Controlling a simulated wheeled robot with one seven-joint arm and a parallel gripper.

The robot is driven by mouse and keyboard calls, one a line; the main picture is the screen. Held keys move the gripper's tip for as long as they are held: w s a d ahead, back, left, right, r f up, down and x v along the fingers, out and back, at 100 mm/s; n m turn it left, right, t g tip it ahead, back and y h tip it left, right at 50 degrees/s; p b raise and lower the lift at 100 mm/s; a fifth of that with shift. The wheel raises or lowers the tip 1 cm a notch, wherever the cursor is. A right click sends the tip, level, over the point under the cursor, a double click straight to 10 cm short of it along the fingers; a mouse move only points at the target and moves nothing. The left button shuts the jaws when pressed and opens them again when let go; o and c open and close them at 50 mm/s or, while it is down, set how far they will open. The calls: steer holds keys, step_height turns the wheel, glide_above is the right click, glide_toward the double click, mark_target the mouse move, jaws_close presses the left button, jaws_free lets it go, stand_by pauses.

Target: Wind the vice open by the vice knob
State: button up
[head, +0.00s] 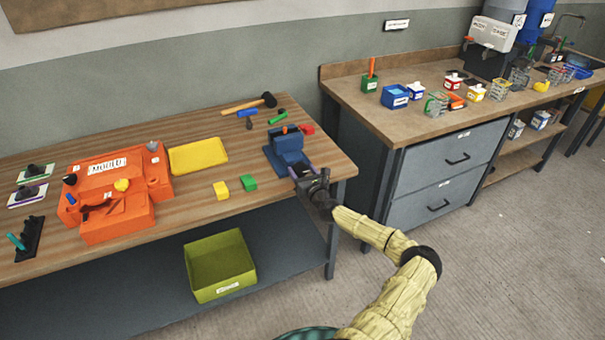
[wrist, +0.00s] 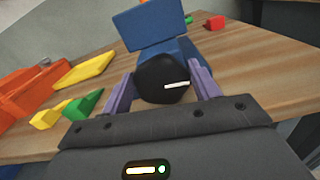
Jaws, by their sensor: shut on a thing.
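The blue vice (head: 286,148) stands near the right end of the wooden workbench. In the wrist view its blue body (wrist: 150,27) rises behind the knob. The vice knob (wrist: 161,78) is black and round with a white mark on its face, the mark lying almost level and to the right of centre. My gripper (head: 303,172) is at the front of the vice. In the wrist view its two purple fingers (wrist: 162,88) are on either side of the knob, shut on it. The knob is mostly hidden in the head view. How far apart the vice jaws are I cannot tell.
A green block (head: 248,183) and a yellow block (head: 221,190) lie left of the vice. A red block (head: 307,129) lies behind it. The orange mould (head: 118,190) and yellow slab (head: 198,155) are farther left. A second bench (head: 430,122) stands to the right.

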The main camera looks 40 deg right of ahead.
steer(key=n+b, duration=0.1)
steer(key=b, duration=0.1)
steer(key=n+b, duration=0.1)
steer(key=n, duration=0.1)
steer(key=n+b, duration=0.1)
steer(key=b, duration=0.1)
steer(key=shift+a+f+b, duration=0.2)
steer(key=shift+f+b, duration=0.1)
steer(key=n+b, duration=0.2)
steer(key=n, duration=0.1)
steer(key=shift+w+a+b, duration=0.1)
steer(key=shift+b, duration=0.25)
steer(key=shift+a+n+b, duration=0.1)
steer(key=shift+n+b, duration=1.1)
steer(key=shift+n, duration=0.4)
steer(key=shift+r, duration=0.1)
steer(key=o, duration=1)
steer(key=shift+a, duration=0.1)
